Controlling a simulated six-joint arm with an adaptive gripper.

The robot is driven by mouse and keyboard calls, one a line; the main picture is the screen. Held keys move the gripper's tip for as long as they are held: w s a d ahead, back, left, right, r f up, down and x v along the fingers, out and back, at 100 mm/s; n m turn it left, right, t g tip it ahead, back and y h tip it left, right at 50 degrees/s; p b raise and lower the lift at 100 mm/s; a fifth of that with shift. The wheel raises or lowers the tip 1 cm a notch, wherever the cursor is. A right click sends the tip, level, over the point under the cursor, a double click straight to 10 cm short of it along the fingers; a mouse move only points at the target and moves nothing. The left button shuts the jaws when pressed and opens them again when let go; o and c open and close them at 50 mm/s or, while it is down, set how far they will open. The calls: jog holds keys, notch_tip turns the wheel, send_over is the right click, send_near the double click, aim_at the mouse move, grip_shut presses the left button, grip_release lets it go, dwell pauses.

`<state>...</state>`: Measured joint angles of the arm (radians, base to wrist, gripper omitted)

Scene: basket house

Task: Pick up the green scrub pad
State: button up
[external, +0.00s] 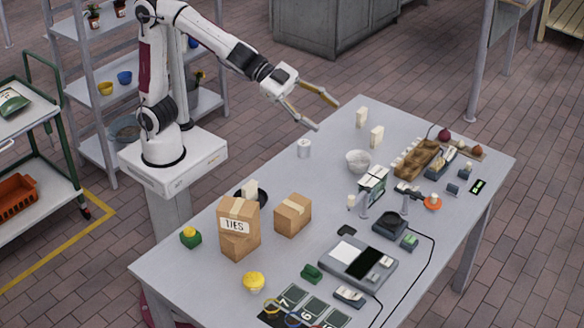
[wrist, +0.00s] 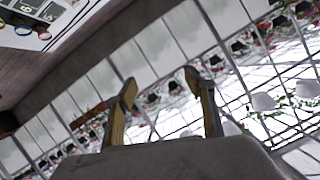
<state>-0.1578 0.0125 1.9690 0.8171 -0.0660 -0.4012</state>
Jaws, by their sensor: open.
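A small dark green object (external: 312,272) lies on the grey table near its front edge, left of a grey device; it may be the scrub pad. A second small block with a green top (external: 409,241) lies farther right, beside a black cable. I cannot tell for sure which is the scrub pad. My gripper (external: 327,117) is open and empty, high above the table's far left side, well away from both. In the wrist view my gripper (wrist: 159,84) shows two spread fingers with nothing between them; neither green object can be made out there.
Cardboard boxes (external: 238,228), a green block with a yellow top (external: 190,238) and a yellow-topped cup (external: 253,282) stand on the left of the table (external: 290,180). A grey device (external: 358,262), a bowl (external: 359,161) and a wooden tray (external: 416,160) stand farther right. The table's far left is fairly clear.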

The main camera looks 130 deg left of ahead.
jog(key=w+d+f+m+h, duration=0.3)
jog(key=w+f+h, duration=0.15)
jog(key=w, duration=0.25)
jog(key=w+d+f+m+h, duration=0.3)
jog(key=w+f+h, duration=0.1)
jog(key=w+f, duration=0.2)
jog(key=s+d+f+m+g+h, duration=0.1)
jog(key=f+g, duration=0.3)
jog(key=f, duration=0.6)
jog(key=s+d+f+m+g+h, duration=0.2)
jog(key=s+f+m+g+h, duration=0.1)
jog(key=f, duration=0.6)
jog(key=shift+s+f+g+h, duration=0.4)
jog(key=shift+s+g+h, duration=0.35)
jog(key=shift+s+g, duration=0.15)
jog(key=shift+f, duration=0.1)
send_near(312, 267)
jog(key=x, duration=0.3)
jog(key=shift+f, duration=0.15)
jog(key=shift+w+d+f, duration=0.1)
jog(key=shift+w+d, duration=0.1)
jog(key=shift+d, duration=0.35)
